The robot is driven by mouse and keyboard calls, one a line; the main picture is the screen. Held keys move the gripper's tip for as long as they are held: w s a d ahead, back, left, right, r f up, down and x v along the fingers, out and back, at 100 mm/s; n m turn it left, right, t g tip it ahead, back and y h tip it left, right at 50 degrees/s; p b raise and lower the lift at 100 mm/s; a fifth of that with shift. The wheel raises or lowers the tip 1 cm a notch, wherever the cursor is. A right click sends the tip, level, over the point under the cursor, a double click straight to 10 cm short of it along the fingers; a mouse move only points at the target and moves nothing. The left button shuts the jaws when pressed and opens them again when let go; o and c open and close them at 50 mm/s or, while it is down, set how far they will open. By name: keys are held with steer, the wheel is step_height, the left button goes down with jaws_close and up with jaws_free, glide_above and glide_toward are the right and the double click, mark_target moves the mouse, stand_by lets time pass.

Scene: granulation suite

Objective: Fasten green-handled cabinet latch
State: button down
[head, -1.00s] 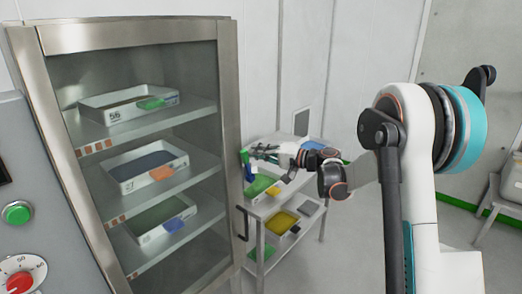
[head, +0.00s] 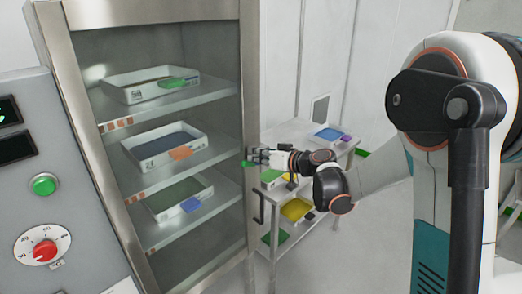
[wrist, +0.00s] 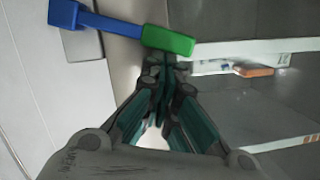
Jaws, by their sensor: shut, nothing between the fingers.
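The cabinet (head: 251,90) has a steel frame and a clear front; its door looks closed. Its latch is on the right frame post. In the wrist view, the latch has a green handle (wrist: 168,40) on the end of a blue bar (wrist: 112,24), with a blue block at the other end. In the head view only a small green part of the handle (head: 248,163) shows. My gripper (head: 257,157) is at the latch, with its fingers shut and empty. In the wrist view its fingertips (wrist: 163,64) lie just below the green handle; I cannot tell whether they touch.
Trays with coloured tags (head: 150,85) stand on the shelves inside the cabinet. A black pull handle (head: 259,207) sticks out below the latch. A two-level cart (head: 345,150) with trays stands behind my arm. A grey control panel (head: 40,215) is at the left.

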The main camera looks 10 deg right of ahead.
mark_target(248, 165)
steer(key=shift+s+a+f+n+h+b, duration=0.15)
steer(key=shift+s+a+f+n+b, duration=0.15)
steer(key=shift+f+n, duration=0.3)
steer(key=shift+s+a+f+n+h+b, duration=0.15)
steer(key=shift+a+f+n+b, duration=0.2)
steer(key=shift+f+n, duration=0.25)
steer(key=shift+s+a+f+b, duration=0.15)
steer(key=shift+f+b, duration=0.15)
steer(key=shift+f, duration=0.2)
